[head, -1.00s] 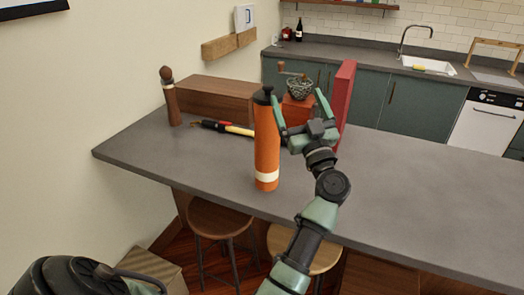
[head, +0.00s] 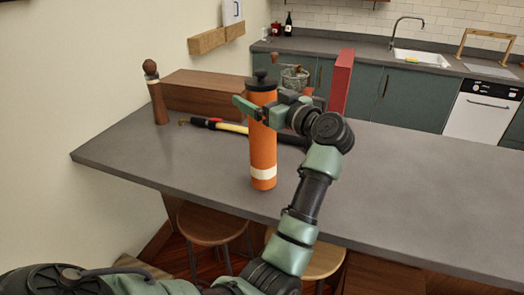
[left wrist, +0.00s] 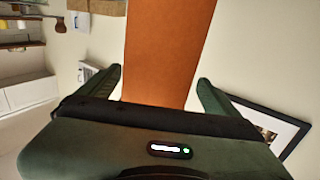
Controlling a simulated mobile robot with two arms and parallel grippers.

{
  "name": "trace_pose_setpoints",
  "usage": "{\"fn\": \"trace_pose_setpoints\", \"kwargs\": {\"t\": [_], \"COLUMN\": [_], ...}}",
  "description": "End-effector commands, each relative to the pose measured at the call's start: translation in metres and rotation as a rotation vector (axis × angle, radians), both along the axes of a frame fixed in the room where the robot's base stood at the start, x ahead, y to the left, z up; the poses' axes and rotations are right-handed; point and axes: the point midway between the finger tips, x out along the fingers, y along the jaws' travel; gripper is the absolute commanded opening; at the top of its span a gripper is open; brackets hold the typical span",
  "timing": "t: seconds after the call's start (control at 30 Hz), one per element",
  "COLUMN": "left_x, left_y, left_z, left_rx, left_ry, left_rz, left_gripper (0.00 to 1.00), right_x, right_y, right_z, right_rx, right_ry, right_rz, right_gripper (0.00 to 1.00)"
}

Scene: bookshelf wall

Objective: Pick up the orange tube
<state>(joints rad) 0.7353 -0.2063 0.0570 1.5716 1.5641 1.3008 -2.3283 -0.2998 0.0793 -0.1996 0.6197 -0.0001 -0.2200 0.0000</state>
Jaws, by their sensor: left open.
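The orange tube (head: 263,150) stands upright on the grey counter (head: 390,190). It has a black cap and a pale band near its base. My left gripper (head: 258,110) is at its upper part, with one green finger showing across its left side in the head view. In the left wrist view the orange tube (left wrist: 165,40) fills the space between the two fingers of my left gripper (left wrist: 160,78). The jaws are open around it, with little room on either side. My right gripper is not in view.
A wooden box (head: 205,92), a bowl (head: 294,77) and a red upright panel (head: 341,82) stand farther back. The right counter is clear.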

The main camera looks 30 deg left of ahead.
Motion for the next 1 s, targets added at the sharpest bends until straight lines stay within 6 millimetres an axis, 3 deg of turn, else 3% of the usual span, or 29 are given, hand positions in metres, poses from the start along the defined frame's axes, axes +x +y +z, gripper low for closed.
{"fn": "trace_pose_setpoints", "kwargs": {"t": [0.33,0.37,0.67,0.7,1.0], "left_x": [-0.002,-0.002,-0.002,-0.002,-0.002], "left_y": [0.003,0.003,0.003,0.003,0.003], "left_z": [0.001,0.001,0.0,0.001,0.003], "left_rx": [0.001,0.002,0.001,0.002,0.001], "left_ry": [0.0,-0.001,0.001,-0.001,0.002], "left_rz": [-0.003,-0.003,-0.002,-0.002,-0.002], "left_gripper": [0.93,0.87,0.04,0.0,0.0], "right_x": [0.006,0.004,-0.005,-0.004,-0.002], "right_y": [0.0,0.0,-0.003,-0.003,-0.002], "right_z": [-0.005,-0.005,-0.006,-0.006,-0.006], "right_rx": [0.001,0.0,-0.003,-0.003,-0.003], "right_ry": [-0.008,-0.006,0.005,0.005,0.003], "right_rz": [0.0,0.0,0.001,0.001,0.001], "right_gripper": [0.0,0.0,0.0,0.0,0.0]}}
